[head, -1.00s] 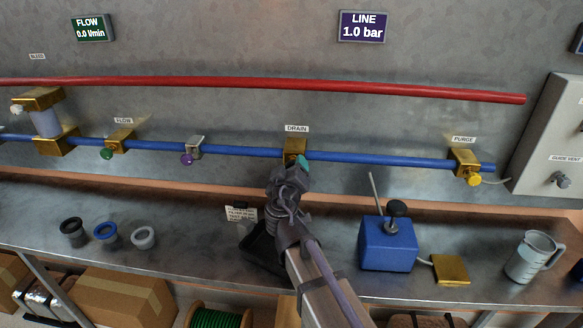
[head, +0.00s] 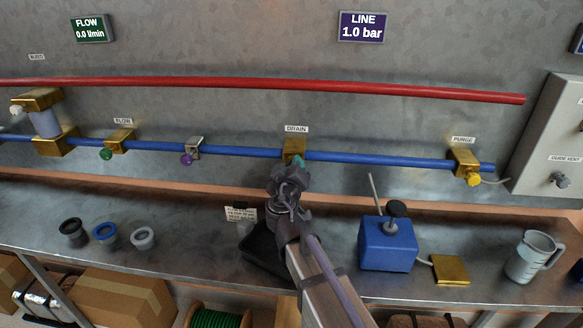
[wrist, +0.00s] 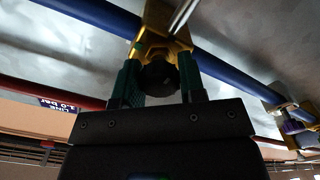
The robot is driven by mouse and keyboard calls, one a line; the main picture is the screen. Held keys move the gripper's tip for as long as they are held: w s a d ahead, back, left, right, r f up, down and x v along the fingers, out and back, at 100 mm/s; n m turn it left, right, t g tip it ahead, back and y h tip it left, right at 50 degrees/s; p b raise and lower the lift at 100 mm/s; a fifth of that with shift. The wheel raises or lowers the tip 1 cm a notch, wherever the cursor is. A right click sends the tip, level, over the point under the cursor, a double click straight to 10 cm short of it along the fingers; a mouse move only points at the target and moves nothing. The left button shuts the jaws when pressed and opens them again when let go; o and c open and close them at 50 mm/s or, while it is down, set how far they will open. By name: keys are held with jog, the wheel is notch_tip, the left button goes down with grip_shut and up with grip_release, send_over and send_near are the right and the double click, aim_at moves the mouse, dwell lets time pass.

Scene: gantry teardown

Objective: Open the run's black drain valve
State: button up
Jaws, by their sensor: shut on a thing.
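The brass drain valve body (head: 291,145) sits on the blue pipe (head: 355,158) under the DRAIN label (head: 297,129). In the wrist view its round black knob (wrist: 158,76) lies between the two green fingers of my gripper (wrist: 160,84). My gripper is shut on this knob, one finger on each side. In the head view my gripper (head: 294,164) is just below the valve and my wrist hides the knob there.
The LINE display (head: 362,27) reads 1.0 bar and the FLOW display (head: 94,28) 0.0 l/min. A purple knob (head: 187,159) is on the pipe to the left, a yellow purge knob (head: 473,179) to the right. A blue box (head: 388,246) with upright rods stands on the bench.

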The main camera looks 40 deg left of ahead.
jog(key=shift+n, duration=0.3)
jog(key=n, duration=0.3)
jog(key=shift+n, duration=0.3)
jog(key=n, duration=0.4)
jog(key=shift+n, duration=0.3)
jog(key=n, duration=0.4)
jog(key=shift+n, duration=2.5)
jog(key=o, duration=0.9)
